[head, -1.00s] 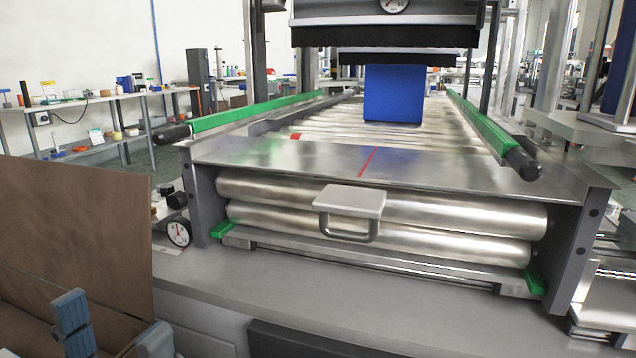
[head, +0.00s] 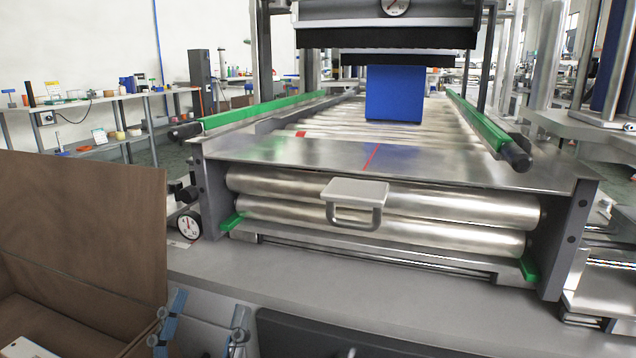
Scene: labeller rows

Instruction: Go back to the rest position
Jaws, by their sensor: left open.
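My left gripper (head: 205,325) shows at the bottom left of the head view. Its two blue-grey fingers stand apart with nothing between them. It is in front of the machine's grey base, beside the right edge of a brown box. My right gripper is not in the head view. A blue box (head: 394,94) sits on the roller conveyor (head: 310,132), under the dark curtain of the machine.
The open brown box (head: 85,225) stands at the left, close to my left gripper. The conveyor's front has a pale handle (head: 355,192) and a round gauge (head: 188,225) at its left. A shelf (head: 95,100) with small items stands behind. The grey ledge (head: 330,285) is clear.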

